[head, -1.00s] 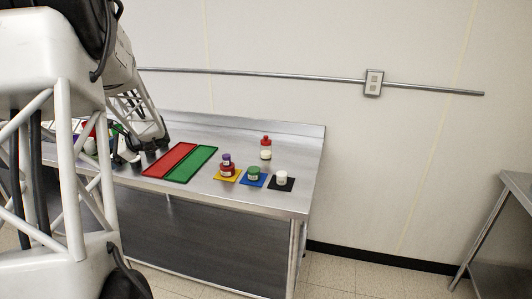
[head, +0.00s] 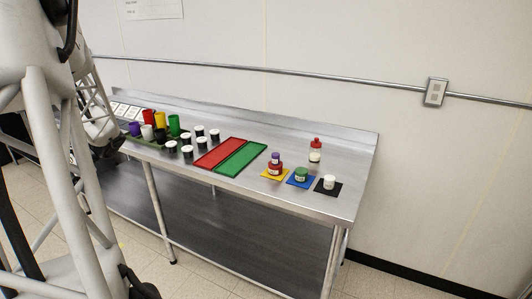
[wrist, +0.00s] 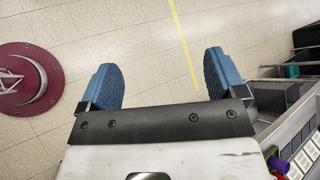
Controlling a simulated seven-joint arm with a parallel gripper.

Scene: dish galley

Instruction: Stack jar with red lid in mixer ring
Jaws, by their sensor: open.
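A small white jar (head: 315,157) with a red piece (head: 316,142) above it stands at the table's back right in the head view. On the yellow mat (head: 264,175), a purple-topped piece (head: 275,157) sits on a red-topped jar (head: 274,168). I cannot tell which is the jar with red lid. I cannot make out a mixer ring for sure. My gripper (wrist: 160,60) is open and empty in the wrist view, its blue fingers wide apart over the floor. In the head view my arm is at the left, away from these jars.
A green-lidded jar (head: 301,174) is on a blue mat, a white jar (head: 329,182) on a black mat. Red (head: 218,153) and green (head: 241,157) trays lie mid-table. Several black-and-white jars and coloured cups (head: 160,119) stand left. A maroon disc (wrist: 18,100) shows in the wrist view.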

